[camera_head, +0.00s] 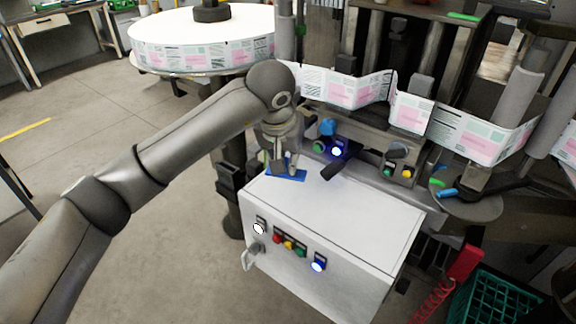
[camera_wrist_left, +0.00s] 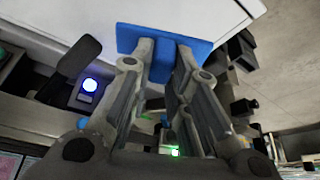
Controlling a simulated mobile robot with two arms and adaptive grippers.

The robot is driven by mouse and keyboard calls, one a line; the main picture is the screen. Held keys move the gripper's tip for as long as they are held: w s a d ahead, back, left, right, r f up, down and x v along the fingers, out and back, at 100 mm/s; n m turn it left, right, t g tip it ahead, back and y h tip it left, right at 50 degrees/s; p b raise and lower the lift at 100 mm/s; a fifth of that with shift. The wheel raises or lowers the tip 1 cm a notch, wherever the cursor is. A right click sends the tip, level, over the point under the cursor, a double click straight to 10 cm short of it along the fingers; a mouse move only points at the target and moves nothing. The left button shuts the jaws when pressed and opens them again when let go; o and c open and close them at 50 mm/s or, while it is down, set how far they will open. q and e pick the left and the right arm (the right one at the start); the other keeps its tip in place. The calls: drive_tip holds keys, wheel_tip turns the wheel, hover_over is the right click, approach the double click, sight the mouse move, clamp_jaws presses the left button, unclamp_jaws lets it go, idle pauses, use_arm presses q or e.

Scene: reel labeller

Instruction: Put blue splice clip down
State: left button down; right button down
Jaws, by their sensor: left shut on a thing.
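The blue splice clip (camera_head: 290,177) is a flat blue piece at the far left corner of the white cabinet's top (camera_head: 335,205). My left gripper (camera_head: 283,166) points down over it, shut on it. In the left wrist view the clip (camera_wrist_left: 195,52) shows at the fingertips of my left gripper (camera_wrist_left: 166,50), with its wide blue face across the cabinet's edge. I cannot tell whether the clip touches the top or is held just above it. My right gripper is not in view.
A dark lever-like piece (camera_head: 341,160) sticks out over the cabinet's back edge, right of the clip. Buttons (camera_head: 289,246) line the cabinet's front. The printed label web (camera_head: 345,88) runs behind, and a large label reel (camera_head: 200,45) stands back left. Most of the white top is clear.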

use_arm(q)
drive_tip(key=shift+w+f, duration=0.45)
drive_tip(key=shift+f, duration=0.1)
drive_tip(key=x, duration=0.1)
drive_tip(key=p+x, duration=0.1)
drive_tip(key=shift+s+f, duration=0.1)
drive_tip(key=shift+f, duration=0.35)
drive_tip(key=shift+f+p, duration=0.4)
drive_tip(key=shift+f, duration=0.05)
drive_tip(key=shift+f, duration=0.2)
drive_tip(key=c, duration=1.4)
unclamp_jaws()
drive_tip(key=shift+o, duration=0.2)
